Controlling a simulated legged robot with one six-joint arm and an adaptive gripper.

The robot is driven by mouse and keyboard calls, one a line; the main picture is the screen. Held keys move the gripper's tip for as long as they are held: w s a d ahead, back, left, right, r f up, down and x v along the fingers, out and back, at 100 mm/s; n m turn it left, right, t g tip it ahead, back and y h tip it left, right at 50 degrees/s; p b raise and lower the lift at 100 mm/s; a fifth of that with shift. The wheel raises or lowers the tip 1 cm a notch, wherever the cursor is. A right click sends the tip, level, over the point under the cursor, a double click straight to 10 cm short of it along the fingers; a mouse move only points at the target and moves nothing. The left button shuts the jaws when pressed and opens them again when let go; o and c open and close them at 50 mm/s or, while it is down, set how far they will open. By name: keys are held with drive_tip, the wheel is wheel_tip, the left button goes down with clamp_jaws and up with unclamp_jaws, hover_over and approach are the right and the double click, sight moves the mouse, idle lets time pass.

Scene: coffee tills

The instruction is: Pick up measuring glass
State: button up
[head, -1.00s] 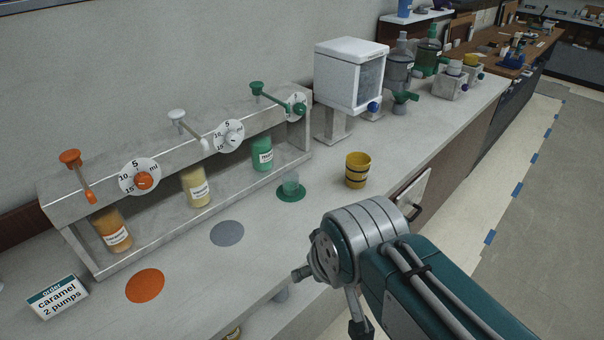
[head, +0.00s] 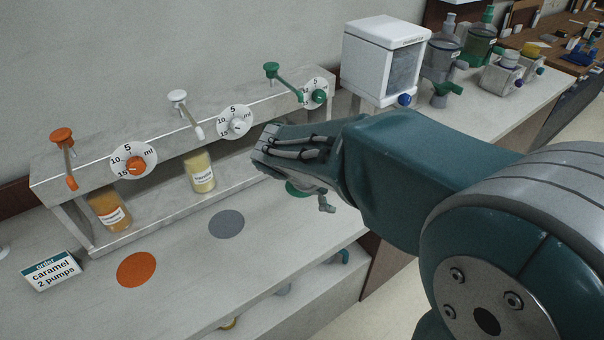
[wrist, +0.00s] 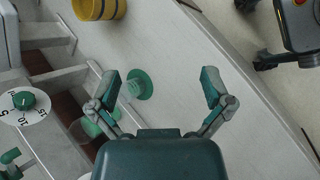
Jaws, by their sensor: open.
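The measuring glass (wrist: 135,88) is small and clear with a green tint. It stands on the green disc (wrist: 148,84) in the wrist view, just inside the left finger as pictured. My gripper (wrist: 160,74) is open and empty above the counter, its fingers spread to either side of the glass and disc. I cannot tell its exact height over the glass. In the head view my arm hides the glass, and only a sliver of the green disc (head: 296,188) shows.
The syrup rack (head: 75,165) with dials and bottles runs along the wall. The green dial (wrist: 24,100) and green bottle (wrist: 98,126) lie left of my gripper in the wrist view. A yellow cup (wrist: 98,8) stands near the glass. The counter around the grey disc (head: 227,224) is clear.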

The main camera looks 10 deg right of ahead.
drive_tip(key=w+a+f+n+t+h, duration=0.1)
drive_tip(key=w+a+f+n, duration=0.2)
drive_tip(key=w+f+n, duration=0.1)
drive_tip(key=w+a+f+n+t+h, duration=0.1)
drive_tip(key=w+a+f+n+t, duration=0.1)
drive_tip(key=w+a+f+n, duration=0.2)
drive_tip(key=w+a+f+n+t+h, duration=0.2)
drive_tip(key=w+a+f+n, duration=0.1)
drive_tip(key=w, duration=0.4)
drive_tip(key=shift+w+a+f+n, duration=0.1)
drive_tip(key=shift+a+f+n, duration=0.15)
drive_tip(key=shift+n, duration=0.4)
drive_tip(key=shift+w+a+f+n, duration=0.15)
drive_tip(key=shift+f+n, duration=0.15)
drive_tip(key=shift+n, duration=0.35)
drive_tip(key=x, duration=0.5)
drive_tip(key=shift+d, duration=0.45)
drive_tip(key=x, duration=0.4)
drive_tip(key=shift+d+f, duration=0.2)
drive_tip(key=shift+f, duration=0.1)
drive_tip(key=shift+w+d+f, duration=0.1)
drive_tip(key=shift+w+d, duration=0.1)
drive_tip(key=shift+d, duration=0.15)
drive_tip(key=shift+a, duration=0.1)
drive_tip(key=c, duration=1.1)
